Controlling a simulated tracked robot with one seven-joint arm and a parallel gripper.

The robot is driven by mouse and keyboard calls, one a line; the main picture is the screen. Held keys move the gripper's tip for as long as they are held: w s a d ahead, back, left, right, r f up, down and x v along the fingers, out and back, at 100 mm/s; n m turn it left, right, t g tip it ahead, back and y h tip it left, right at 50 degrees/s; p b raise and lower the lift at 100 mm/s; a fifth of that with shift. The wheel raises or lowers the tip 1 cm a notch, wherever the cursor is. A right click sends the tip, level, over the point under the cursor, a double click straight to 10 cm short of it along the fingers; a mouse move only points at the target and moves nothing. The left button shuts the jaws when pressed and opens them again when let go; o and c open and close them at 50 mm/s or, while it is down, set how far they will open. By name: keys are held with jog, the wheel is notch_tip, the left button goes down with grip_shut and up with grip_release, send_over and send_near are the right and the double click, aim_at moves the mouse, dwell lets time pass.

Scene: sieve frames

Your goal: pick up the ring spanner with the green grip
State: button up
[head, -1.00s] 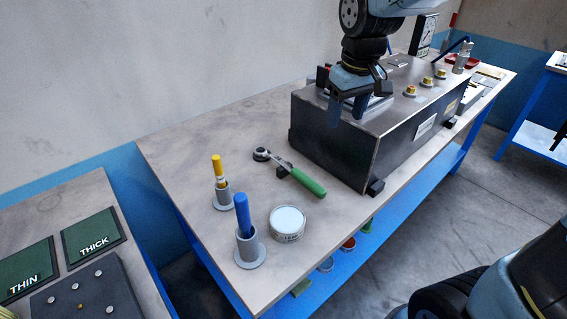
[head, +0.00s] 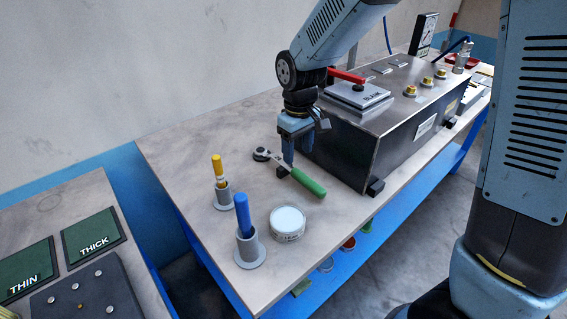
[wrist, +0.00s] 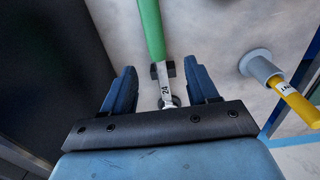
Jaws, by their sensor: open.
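The ring spanner with the green grip (head: 309,184) lies on the workbench, its dark ring end toward the back left. A small dark block is under or against its shaft. In the wrist view its green grip (wrist: 151,28) points away, and the steel shaft, marked 24, runs between my fingers; the ring end is partly hidden behind my gripper's body. My gripper (head: 298,152) points down over the spanner, open and empty. In the wrist view the blue fingers of my gripper (wrist: 160,72) stand on either side of the shaft, apparently apart from it.
A dark machine box (head: 380,120) with a red lever (head: 346,76) stands close on the right. A yellow-handled tool (head: 217,168) and a blue-handled tool (head: 242,214) stand in grey holders on the left. A round tin (head: 287,223) is in front. The bench's back left is clear.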

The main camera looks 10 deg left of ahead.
aim_at(296, 170)
jog(key=shift+f, duration=1.9)
jog(key=shift+w+a+f, duration=0.1)
jog(key=shift+w+f, duration=0.1)
jog(key=shift+f, duration=1)
jog(key=shift+w+f, duration=0.2)
jog(key=shift+f, duration=1)
jog(key=shift+c, duration=0.3)
grip_shut()
